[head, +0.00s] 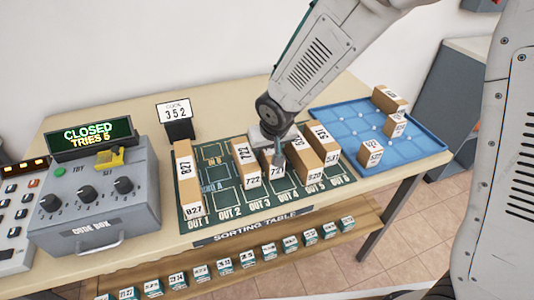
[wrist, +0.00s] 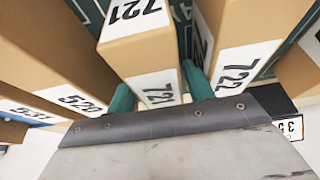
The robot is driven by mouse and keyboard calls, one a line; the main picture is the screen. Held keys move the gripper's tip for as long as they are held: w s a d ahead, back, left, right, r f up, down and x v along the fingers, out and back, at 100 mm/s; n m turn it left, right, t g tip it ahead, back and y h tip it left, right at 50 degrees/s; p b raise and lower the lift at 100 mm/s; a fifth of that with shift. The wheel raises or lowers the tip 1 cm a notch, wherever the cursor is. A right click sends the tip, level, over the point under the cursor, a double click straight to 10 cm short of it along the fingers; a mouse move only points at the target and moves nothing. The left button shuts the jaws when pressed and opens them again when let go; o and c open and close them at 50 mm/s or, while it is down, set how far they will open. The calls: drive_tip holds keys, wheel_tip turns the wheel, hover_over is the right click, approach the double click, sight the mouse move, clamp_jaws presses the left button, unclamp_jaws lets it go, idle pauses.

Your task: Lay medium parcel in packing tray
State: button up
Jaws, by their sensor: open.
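My gripper (head: 277,150) is over the sorting table, open, with one teal finger on each side of the tan parcel labelled 721 (wrist: 150,47). In the wrist view the fingers (wrist: 160,90) flank its end; contact cannot be told. The 721 parcel also shows in the head view (head: 272,171), partly hidden by my gripper. No label says which parcel is the medium one. The blue tray (head: 345,120), with a light grid pattern, lies at the right end of the table. It holds 3 small tan parcels along its right and front parts.
Parcel 722 (head: 246,163) stands close left of 721; taller parcels (head: 305,160) and (head: 325,145) stand close on its right. Parcel 827 (head: 187,175) is farther left. A code box (head: 95,205) and a 352 sign (head: 175,112) stand left.

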drive_tip(key=shift+w+f, duration=0.2)
drive_tip(key=shift+f, duration=0.3)
drive_tip(key=c, duration=1)
drive_tip(key=shift+r, duration=0.1)
